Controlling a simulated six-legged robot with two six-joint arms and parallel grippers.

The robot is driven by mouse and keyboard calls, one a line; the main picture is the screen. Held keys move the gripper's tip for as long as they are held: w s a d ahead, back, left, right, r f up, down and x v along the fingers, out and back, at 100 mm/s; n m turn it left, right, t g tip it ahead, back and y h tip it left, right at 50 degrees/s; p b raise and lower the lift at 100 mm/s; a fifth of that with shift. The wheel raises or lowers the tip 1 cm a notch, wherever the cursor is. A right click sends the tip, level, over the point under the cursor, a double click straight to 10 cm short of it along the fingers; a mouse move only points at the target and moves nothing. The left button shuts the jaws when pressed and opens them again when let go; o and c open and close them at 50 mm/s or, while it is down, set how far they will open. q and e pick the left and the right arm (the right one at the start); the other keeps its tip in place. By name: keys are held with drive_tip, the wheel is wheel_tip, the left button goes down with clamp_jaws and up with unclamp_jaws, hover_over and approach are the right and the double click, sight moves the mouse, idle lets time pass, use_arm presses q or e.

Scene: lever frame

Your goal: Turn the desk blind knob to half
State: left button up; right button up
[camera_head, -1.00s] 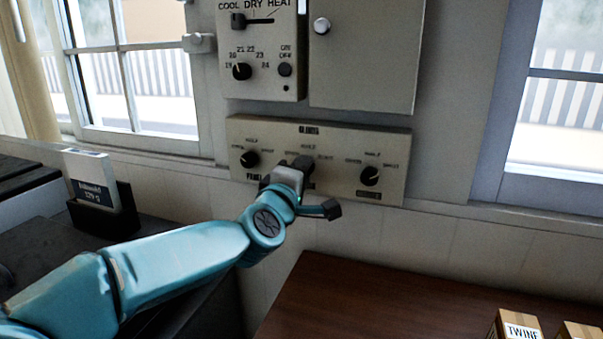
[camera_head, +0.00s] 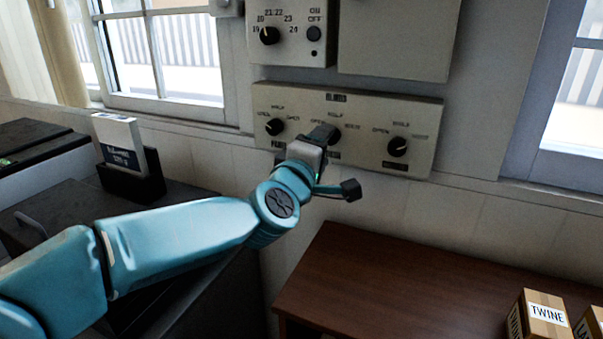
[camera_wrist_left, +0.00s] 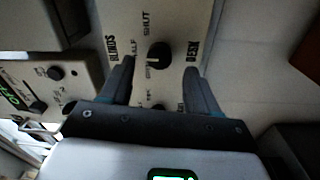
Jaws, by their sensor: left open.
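The blinds panel (camera_head: 420,113) is a pale box on the wall with a row of black knobs. The desk knob (camera_wrist_left: 159,56) is the middle one, with DESK and BLINDS lettering on either side of it in the left wrist view. The knob's exact pointer setting is too small to tell. My right gripper is not in view.
The left knob (camera_head: 275,127) and right knob (camera_head: 397,146) sit on the same panel. A heating control box (camera_head: 290,45) is above. A brown table (camera_head: 400,285) with a TWINE box (camera_head: 540,312) is below right. A card holder (camera_head: 130,180) stands at left.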

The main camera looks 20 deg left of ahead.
use_arm(q)
drive_tip(key=s, duration=1.2)
drive_tip(key=shift+s+f, duration=0.15)
drive_tip(key=shift+s, duration=0.2)
drive_tip(key=shift+a, duration=0.1)
